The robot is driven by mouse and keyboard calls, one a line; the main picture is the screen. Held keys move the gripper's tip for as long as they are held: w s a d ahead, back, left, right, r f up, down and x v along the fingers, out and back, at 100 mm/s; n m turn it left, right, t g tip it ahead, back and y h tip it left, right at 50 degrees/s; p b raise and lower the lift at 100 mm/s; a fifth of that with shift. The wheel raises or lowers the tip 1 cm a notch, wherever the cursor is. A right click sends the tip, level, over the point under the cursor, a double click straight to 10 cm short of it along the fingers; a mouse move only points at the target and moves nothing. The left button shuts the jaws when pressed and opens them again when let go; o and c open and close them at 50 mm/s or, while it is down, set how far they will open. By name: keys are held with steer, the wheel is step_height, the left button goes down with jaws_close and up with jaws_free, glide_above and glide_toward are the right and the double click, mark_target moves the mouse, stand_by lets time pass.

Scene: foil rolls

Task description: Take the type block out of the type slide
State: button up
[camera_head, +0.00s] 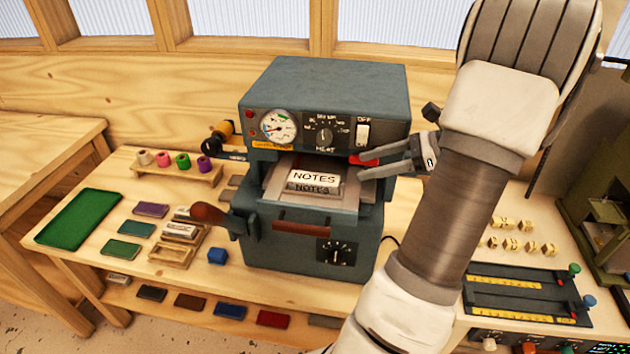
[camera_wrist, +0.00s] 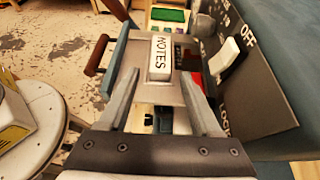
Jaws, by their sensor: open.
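The type block (camera_head: 314,183) is a pale block marked NOTES on its top and front. It sits on the metal type slide (camera_head: 276,188), which sticks out of the front opening of the grey stamping press. The block also shows in the wrist view (camera_wrist: 160,58), ahead of my fingertips, on the slide (camera_wrist: 134,62). My gripper (camera_head: 363,165) is open and empty, to the right of the block and apart from it. In the wrist view my gripper (camera_wrist: 160,78) has its two fingers spread, with the block lying between their lines.
The press body (camera_head: 325,85) rises above and behind the slide. A red part (camera_head: 362,160) sits close to my fingers. The press lever (camera_head: 207,213) juts out left and a brown handle (camera_head: 302,228) below. Foil rolls (camera_head: 183,161) stand at the left.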

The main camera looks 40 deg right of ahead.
mark_target(318, 178)
steer(key=p+x, duration=0.1)
steer(key=x, duration=1.1)
steer(key=shift+d+f, duration=0.1)
steer(key=shift+s, duration=0.1)
jaws_close()
